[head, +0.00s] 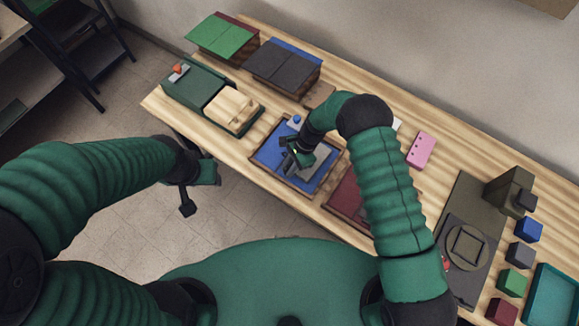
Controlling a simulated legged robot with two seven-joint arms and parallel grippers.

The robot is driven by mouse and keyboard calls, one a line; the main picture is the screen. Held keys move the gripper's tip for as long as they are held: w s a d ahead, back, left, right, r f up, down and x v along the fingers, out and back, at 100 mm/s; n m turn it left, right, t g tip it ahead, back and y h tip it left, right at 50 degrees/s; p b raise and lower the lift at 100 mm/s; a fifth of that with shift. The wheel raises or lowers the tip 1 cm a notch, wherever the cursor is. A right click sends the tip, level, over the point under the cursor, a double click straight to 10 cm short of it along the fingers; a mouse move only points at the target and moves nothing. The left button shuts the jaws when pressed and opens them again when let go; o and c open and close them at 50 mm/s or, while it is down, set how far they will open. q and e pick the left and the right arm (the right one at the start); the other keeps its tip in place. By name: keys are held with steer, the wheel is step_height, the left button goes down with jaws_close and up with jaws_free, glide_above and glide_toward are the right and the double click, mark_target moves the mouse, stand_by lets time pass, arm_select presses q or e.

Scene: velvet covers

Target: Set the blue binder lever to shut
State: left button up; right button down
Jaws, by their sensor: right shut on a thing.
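The blue binder (269,152) lies open on the wooden table, a blue panel in a brown frame with a grey block on its right part. My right gripper (289,161) reaches down over its middle and is shut on a small part there, which looks like the binder lever. The fingers and my wrist hide most of that part, so its exact position is unclear. A blue knob (297,119) shows at the binder's far edge. My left gripper (200,192) is open and empty, off the table's front edge above the floor.
A dark red binder (345,200) lies right beside the blue one, partly behind my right arm. A green case (190,88) with wooden pieces is to the left. Covered boxes (284,70) stand at the back. Several coloured cubes (528,229) and a teal tray (556,290) are far right.

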arm_select(q)
steer(key=shift+a, duration=0.15)
arm_select(e)
steer(key=shift+s+f, duration=0.15)
steer(key=shift+s, duration=0.15)
steer(key=c, duration=1.6)
jaws_free()
steer(key=shift+a, duration=0.1)
steer(key=o, duration=0.4)
arm_select(q)
steer(key=shift+s, duration=0.25)
arm_select(e)
steer(key=shift+w, duration=0.1)
steer(key=shift+w+d+r, duration=0.15)
steer(key=shift+d+r, duration=0.05)
steer(key=shift+r, duration=0.15)
arm_select(q)
steer(key=b+x, duration=0.3)
steer(key=shift+s+f, duration=0.25)
steer(key=shift+s, duration=0.05)
arm_select(e)
steer(key=v, duration=1.6)
steer(key=shift+r, duration=0.15)
steer(key=shift+c, duration=0.4)
